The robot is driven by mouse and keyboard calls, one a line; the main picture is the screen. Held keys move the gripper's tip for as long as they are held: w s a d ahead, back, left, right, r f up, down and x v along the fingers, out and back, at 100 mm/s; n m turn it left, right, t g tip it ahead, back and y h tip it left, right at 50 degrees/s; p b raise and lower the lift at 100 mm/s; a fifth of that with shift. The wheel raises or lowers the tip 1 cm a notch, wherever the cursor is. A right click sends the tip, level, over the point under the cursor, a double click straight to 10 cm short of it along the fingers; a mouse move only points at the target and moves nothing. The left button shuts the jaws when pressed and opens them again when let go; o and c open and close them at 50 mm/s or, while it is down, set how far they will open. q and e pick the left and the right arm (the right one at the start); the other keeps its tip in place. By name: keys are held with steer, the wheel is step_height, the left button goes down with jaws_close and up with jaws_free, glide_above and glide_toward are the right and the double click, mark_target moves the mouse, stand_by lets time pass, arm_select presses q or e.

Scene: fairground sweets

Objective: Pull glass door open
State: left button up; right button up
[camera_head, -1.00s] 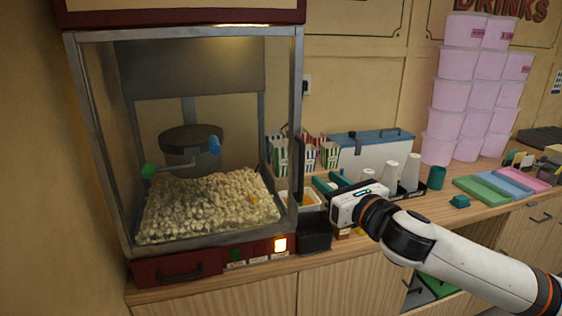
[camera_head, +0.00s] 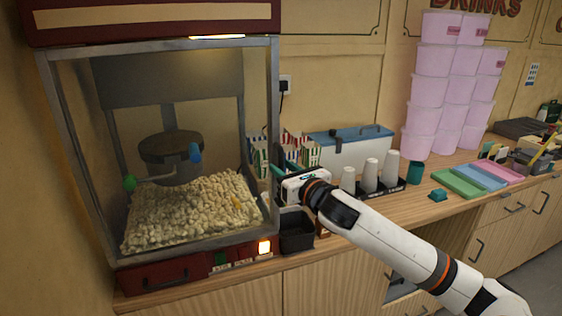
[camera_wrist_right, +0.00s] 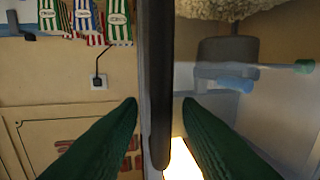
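The popcorn cabinet's glass door (camera_head: 90,75) has a grey metal frame and appears shut, with popcorn (camera_head: 185,210) behind it. Its dark upright handle (camera_wrist_right: 159,90) runs down the middle of the right wrist view, on the door's right side. My right gripper (camera_head: 277,168) is at the handle in the head view. In the wrist view its two green fingers (camera_wrist_right: 160,105) are apart, one on each side of the handle, with visible gaps. The head view hides most of the contact area behind the gripper body. My left gripper is not in view.
Striped popcorn boxes (camera_head: 300,150) stand right of the cabinet. A black bin (camera_head: 297,232) sits below my gripper on the wooden counter (camera_head: 400,212). White cups (camera_head: 370,175), a blue-lidded box (camera_head: 350,148) and stacked pink tubs (camera_head: 435,90) stand further right.

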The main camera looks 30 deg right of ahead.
steer(key=shift+w, duration=0.75)
steer(key=shift+c, duration=0.5)
jaws_close()
steer(key=shift+s, duration=0.15)
